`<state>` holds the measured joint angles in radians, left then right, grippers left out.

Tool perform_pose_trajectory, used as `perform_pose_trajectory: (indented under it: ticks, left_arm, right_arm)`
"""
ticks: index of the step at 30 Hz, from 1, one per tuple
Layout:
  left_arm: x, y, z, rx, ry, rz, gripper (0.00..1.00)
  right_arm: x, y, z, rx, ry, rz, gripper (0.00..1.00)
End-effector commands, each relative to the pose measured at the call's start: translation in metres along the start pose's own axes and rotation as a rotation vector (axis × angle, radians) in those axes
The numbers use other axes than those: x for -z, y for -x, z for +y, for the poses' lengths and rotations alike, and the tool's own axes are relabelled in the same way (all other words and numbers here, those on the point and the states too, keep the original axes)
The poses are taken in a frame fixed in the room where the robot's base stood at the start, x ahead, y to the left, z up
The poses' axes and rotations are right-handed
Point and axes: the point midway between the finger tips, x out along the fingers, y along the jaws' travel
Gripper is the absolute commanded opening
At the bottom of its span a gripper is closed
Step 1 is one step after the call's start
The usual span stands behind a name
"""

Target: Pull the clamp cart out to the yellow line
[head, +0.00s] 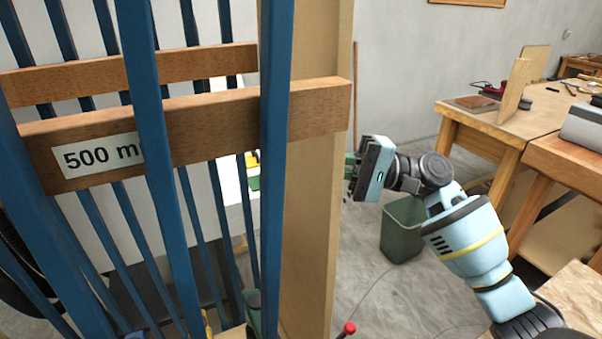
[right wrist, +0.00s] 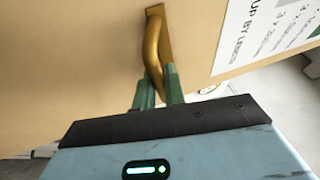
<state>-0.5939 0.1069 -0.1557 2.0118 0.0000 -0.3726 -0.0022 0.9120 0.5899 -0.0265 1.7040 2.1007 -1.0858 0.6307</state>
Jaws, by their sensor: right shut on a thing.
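The clamp cart fills the left of the head view, with tall blue bars (head: 277,150), wooden cross rails (head: 210,122) and a tan end panel (head: 312,210). One rail has a label (head: 98,156) reading "500 m", partly covered by a bar. My right gripper (head: 350,172) is at the panel's far side, its fingertips partly hidden by the panel. In the right wrist view, its green fingers (right wrist: 158,80) are shut on a brass handle (right wrist: 153,45) fixed to the tan panel. No yellow floor line can be made out. My left gripper is not in view.
A green bin (head: 402,232) stands on the concrete floor, behind my right arm. Wooden workbenches (head: 485,122) with tools line the right side. A red knob (head: 348,328) shows at the bottom edge. Grey floor (head: 375,300) lies open between panel and bin.

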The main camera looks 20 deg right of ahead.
Motion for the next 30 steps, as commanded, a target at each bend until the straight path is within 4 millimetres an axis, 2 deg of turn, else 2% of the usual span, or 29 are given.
perform_pose_trajectory:
  ticks: [1, 3, 9, 15, 26, 27, 30]
  left_arm:
    - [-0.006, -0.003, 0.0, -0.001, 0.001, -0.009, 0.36]
    - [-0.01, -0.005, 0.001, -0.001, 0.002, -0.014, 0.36]
    - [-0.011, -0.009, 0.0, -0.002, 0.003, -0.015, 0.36]
    - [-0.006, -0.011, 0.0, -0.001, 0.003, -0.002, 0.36]
    - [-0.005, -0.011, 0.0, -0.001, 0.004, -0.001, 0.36]
    - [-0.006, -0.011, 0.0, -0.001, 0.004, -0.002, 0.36]
    - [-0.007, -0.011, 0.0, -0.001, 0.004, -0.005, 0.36]
  right_arm:
    - [0.01, 0.017, -0.001, 0.0, -0.001, 0.019, 0.0]
    - [0.016, 0.031, -0.003, 0.001, -0.002, 0.019, 0.0]
    - [0.026, 0.058, -0.011, 0.003, 0.0, 0.015, 0.0]
    - [0.029, 0.067, -0.013, 0.0, 0.002, 0.006, 0.0]
    - [0.028, 0.067, -0.013, 0.0, 0.001, -0.001, 0.0]
    - [0.028, 0.067, -0.013, 0.0, 0.001, -0.001, 0.14]
    - [0.028, 0.068, -0.013, 0.0, 0.001, 0.001, 0.28]
